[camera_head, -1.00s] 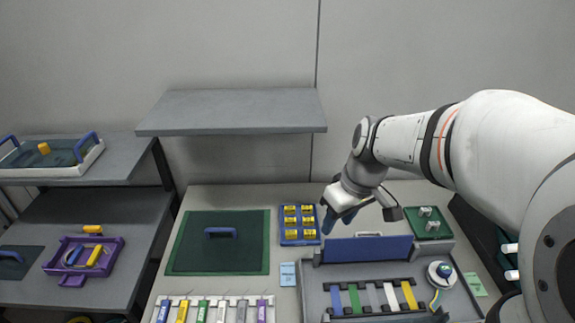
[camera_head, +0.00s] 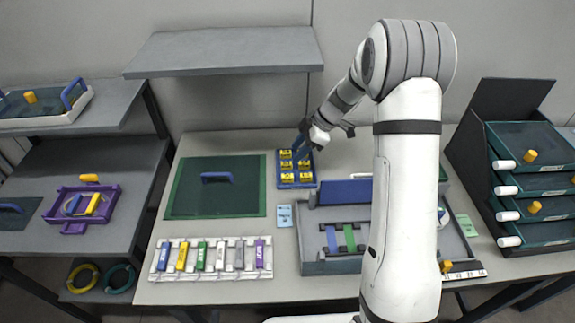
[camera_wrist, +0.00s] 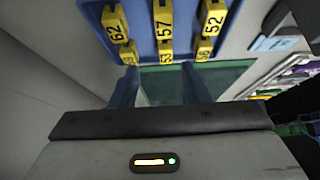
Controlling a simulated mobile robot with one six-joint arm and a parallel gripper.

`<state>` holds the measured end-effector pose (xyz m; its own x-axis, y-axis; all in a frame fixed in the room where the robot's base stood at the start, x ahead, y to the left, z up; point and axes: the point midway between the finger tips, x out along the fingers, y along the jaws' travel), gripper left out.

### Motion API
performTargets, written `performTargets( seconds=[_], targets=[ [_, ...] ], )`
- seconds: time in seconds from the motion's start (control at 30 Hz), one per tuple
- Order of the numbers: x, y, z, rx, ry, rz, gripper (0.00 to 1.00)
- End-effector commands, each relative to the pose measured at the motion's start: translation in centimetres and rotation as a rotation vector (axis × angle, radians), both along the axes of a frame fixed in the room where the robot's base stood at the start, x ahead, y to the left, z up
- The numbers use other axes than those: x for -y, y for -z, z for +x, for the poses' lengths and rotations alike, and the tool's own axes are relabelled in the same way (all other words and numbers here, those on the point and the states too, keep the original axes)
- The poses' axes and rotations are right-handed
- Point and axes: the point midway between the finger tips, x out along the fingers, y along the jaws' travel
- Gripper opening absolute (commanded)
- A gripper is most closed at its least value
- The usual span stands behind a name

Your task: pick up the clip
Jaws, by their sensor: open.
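Several yellow numbered clips sit in rows in a blue tray (camera_head: 297,187) on the table. The nearer clip marked 57 (camera_wrist: 164,20) shows in the wrist view between clip 62 (camera_wrist: 115,24) and clip 52 (camera_wrist: 212,18). The task does not say which clip is meant. My gripper (camera_head: 305,140) is at the tray's back right edge in the head view. In the wrist view its two blue fingers are apart with nothing between them (camera_wrist: 160,88), just short of the lower row of clips.
A green mat (camera_head: 240,195) with a blue handle lies left of the tray. A rack of coloured pieces (camera_head: 205,275) is at the table's front. A grey work box (camera_head: 312,262) stands right, partly hidden by my arm. Drawers (camera_head: 530,185) stand far right.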

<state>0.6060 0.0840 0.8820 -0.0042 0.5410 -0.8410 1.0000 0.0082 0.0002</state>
Motion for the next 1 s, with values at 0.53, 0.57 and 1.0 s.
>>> performTargets(
  seconds=[0.53,0.57,1.0],
  targets=[
    [-2.9,4.3,-0.8,0.0,0.002,-0.001,0.42],
    [-2.9,4.3,-0.8,0.0,0.002,-0.001,0.42],
    [-2.8,4.3,-0.8,0.0,0.004,-0.001,0.12]
  ],
)
